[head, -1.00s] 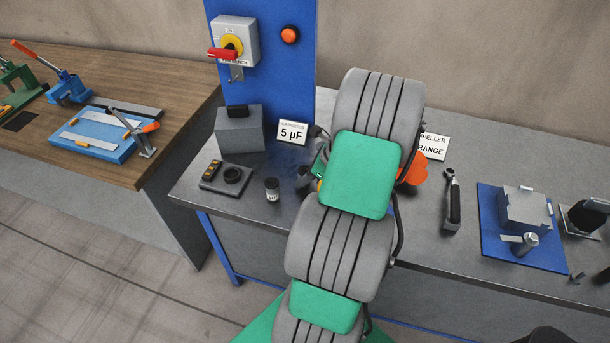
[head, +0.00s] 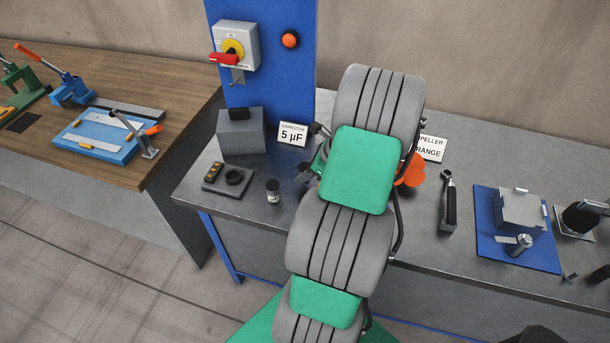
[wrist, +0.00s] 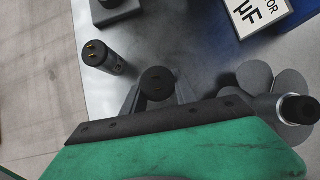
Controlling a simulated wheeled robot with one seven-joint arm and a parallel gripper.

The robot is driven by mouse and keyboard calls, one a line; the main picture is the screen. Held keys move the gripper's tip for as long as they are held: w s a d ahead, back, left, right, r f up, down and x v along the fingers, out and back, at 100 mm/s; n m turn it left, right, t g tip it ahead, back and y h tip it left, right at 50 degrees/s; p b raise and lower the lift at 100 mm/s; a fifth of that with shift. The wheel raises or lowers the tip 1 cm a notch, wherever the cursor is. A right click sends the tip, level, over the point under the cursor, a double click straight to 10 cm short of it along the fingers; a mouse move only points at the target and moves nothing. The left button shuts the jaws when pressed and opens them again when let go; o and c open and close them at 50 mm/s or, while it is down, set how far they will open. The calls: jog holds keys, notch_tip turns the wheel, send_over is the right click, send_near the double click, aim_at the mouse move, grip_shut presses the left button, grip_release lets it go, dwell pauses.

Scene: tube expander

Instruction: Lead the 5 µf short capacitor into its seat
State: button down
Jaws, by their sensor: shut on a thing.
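My gripper (wrist: 157,98) is at the lower middle of the wrist view. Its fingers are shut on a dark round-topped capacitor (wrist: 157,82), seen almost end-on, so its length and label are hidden.
A grey block (head: 240,132) stands behind the seat base, by the blue switch panel (head: 262,80). Dark lobed discs (wrist: 275,90) lie right of my gripper. An orange lobed part (head: 412,172) and a black-handled tool (head: 448,203) lie right of my arm.

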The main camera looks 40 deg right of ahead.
aim_at(303, 165)
jog(key=shift+r+p, duration=1.85)
jog(key=shift+r, duration=1.8)
jog(key=shift+r, duration=0.3)
jog(key=shift+w+a+r, duration=0.1)
jog(key=shift+w+r, duration=0.05)
jog(key=shift+r, duration=0.1)
jog(key=w+a, duration=1.4)
jog(key=w, duration=0.2)
jog(key=shift+w+a+n, duration=0.25)
jog(key=shift+w+n, duration=0.05)
jog(key=shift+n, duration=0.1)
jog(key=shift+f, duration=0.15)
jog(key=shift+f+y, duration=0.3)
jog(key=shift+f, duration=0.2)
